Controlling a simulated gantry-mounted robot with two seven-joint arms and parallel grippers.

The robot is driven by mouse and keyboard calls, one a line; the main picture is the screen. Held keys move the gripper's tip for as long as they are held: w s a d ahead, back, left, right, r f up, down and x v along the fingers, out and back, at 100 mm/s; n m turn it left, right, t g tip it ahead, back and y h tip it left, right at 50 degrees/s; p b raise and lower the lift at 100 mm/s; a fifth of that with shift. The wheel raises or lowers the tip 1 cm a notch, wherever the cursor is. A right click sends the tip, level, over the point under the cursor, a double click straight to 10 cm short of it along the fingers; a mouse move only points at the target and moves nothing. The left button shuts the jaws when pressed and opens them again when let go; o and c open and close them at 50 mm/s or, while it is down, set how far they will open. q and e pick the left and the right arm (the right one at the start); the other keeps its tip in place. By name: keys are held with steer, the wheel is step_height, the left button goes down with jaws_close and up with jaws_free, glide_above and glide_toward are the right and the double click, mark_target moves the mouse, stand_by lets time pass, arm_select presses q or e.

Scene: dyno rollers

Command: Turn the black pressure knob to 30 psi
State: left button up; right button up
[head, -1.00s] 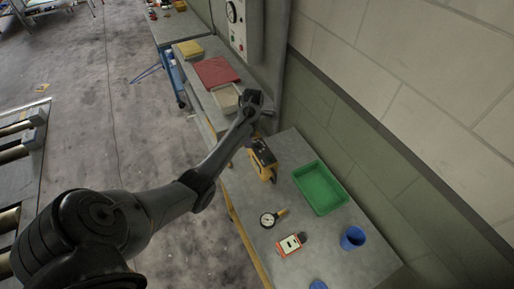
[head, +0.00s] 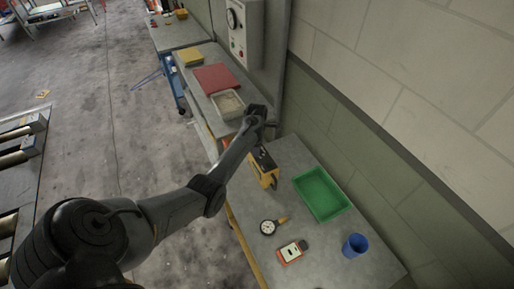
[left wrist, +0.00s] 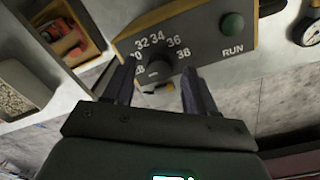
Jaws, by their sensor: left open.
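The black pressure knob (left wrist: 157,69) shows in the left wrist view on the dark face of a yellow-edged box (left wrist: 210,42), below a printed scale with 32, 34, 36 and 38. The numbers at the left are partly hidden by a finger, and I cannot read the knob's pointer clearly. My left gripper (left wrist: 160,65) is open, its fingers to either side of the knob in the picture; I cannot tell whether either touches it. In the head view the yellow box (head: 267,173) stands on the bench, with my left wrist just above and behind it.
A green RUN button (left wrist: 232,23) is on the same face. On the bench are a green tray (head: 318,193), a dial gauge (head: 268,227), a red-and-white meter (head: 291,251) and a blue cup (head: 355,245). A grey bin (head: 228,103) stands beyond the wrist.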

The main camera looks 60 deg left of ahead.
arm_select(q)
steer(key=shift+f, duration=0.45)
jaws_close()
steer(key=shift+r+m+p, duration=0.15)
steer(key=shift+m+p, duration=0.15)
steer(key=shift+p, duration=0.15)
steer(key=shift+m+p, duration=0.8)
steer(key=shift+m, duration=0.2)
steer(key=shift+m+p, duration=0.65)
steer(key=shift+m, duration=0.35)
steer(key=shift+m+p, duration=0.5)
steer(key=shift+m, duration=0.6)
steer(key=shift+a, duration=0.1)
